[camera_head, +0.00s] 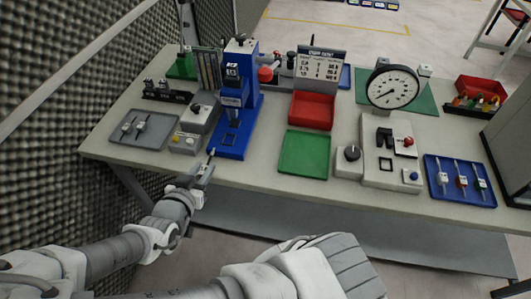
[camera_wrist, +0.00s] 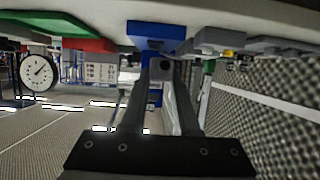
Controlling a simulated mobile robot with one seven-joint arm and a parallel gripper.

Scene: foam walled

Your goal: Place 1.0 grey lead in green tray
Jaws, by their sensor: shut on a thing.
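My gripper (camera_head: 204,170) is at the table's front edge, in front of the blue press and left of the green tray. It is shut on a small grey piece (camera_wrist: 161,66), apparently a grey lead; a thin dark tip (camera_head: 211,153) sticks up from it in the head view. Its 1.0 marking cannot be read. The green tray (camera_head: 304,153) lies empty on the table; it also shows in the wrist view (camera_wrist: 45,20). Two more grey leads (camera_head: 133,125) lie in the grey tray (camera_head: 152,138) at the left.
The blue press (camera_head: 236,95) stands behind my gripper. A red tray (camera_head: 312,109) lies behind the green tray. A grey fixture (camera_head: 392,150) with a black knob (camera_head: 352,153) is to its right. A blue tray (camera_head: 460,180) holds three leads. A dial gauge (camera_head: 393,87) stands at the back.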

